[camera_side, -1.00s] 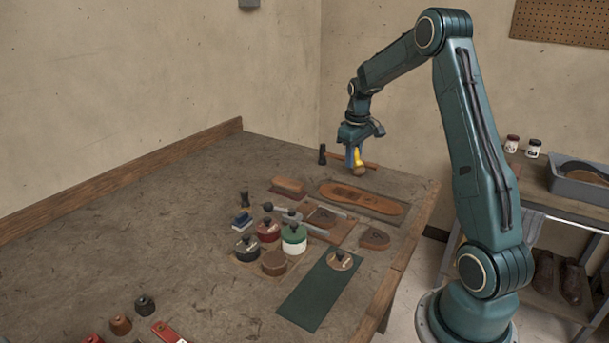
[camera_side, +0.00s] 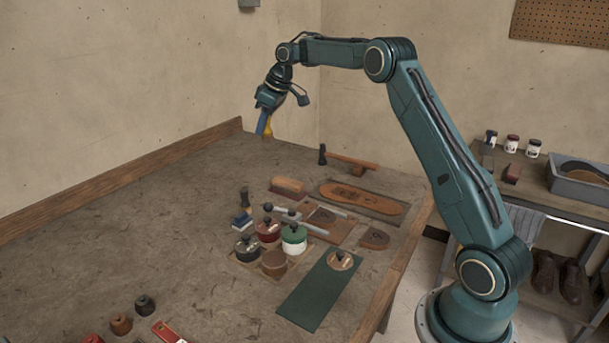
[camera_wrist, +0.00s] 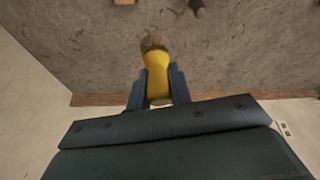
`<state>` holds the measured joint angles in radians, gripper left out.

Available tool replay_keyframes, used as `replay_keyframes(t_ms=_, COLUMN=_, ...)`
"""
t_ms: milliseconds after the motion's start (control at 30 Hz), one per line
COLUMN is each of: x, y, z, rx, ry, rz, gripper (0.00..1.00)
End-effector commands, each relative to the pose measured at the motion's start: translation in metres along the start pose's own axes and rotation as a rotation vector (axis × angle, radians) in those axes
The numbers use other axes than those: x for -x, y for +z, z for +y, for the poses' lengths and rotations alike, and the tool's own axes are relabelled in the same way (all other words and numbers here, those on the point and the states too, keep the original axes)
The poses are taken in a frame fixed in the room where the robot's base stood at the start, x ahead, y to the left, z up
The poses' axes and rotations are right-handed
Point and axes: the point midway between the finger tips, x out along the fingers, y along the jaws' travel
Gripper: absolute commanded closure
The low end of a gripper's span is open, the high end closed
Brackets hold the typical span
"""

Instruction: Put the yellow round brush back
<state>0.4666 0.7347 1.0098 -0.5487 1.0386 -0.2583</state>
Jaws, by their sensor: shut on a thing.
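My gripper (camera_side: 265,125) is shut on the yellow round brush (camera_side: 269,131) and holds it in the air above the back left part of the bench. In the wrist view the brush (camera_wrist: 157,72) sits between the two blue-grey fingers of my gripper (camera_wrist: 158,88). Its yellow handle is in the grip and its brown round bristle end points away from the palm. In the side view one finger partly hides the handle.
The bench (camera_side: 180,200) is bare below and left of the brush. A wooden rail (camera_side: 130,180) edges the wall.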

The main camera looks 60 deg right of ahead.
Motion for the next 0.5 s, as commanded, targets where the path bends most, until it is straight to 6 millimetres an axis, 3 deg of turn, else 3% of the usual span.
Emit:
replay_keyframes(t_ms=200, x=0.002, y=-0.019, z=-0.012, rx=0.049, ry=-0.028, rz=0.030, gripper=1.00)
replay_keyframes(t_ms=500, x=0.002, y=-0.022, z=-0.015, rx=0.058, ry=-0.035, rz=0.036, gripper=1.00)
